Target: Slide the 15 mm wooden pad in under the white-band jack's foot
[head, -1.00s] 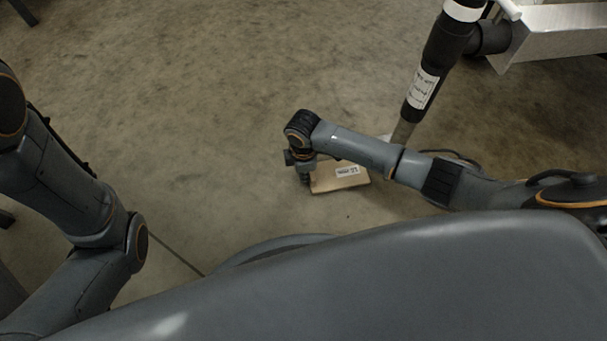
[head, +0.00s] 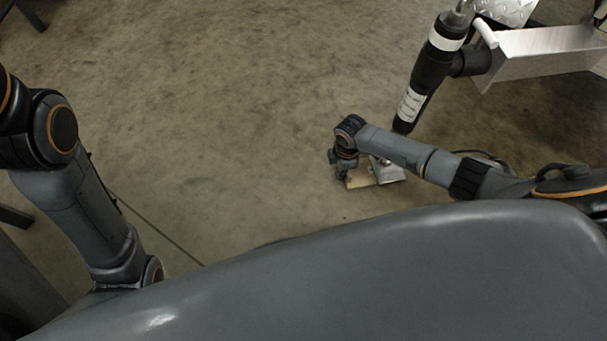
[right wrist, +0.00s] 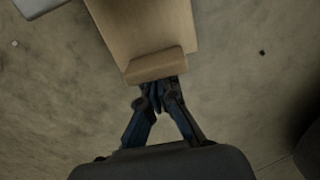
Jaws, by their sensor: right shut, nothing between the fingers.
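The white-band jack (head: 428,75) is a black tube with a white band and label. My right arm hides its lower part. A light grey metal foot plate (head: 391,173) shows just below that arm. The wooden pad (head: 358,179) lies on the floor beside the plate; I cannot tell whether they overlap. In the right wrist view the pad (right wrist: 145,25) has a raised wooden block (right wrist: 156,65) at its near end. My right gripper (head: 343,170) is shut and empty; its fingertips (right wrist: 160,92) are at that block, seemingly touching. My left gripper is out of view.
A silver trailer beam (head: 545,52) joins the jack at upper right. A grey plate corner (right wrist: 38,5) shows left of the pad in the right wrist view. Open concrete floor (head: 230,110) lies left of the pad. A dark cable (head: 485,156) lies beyond my right arm.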

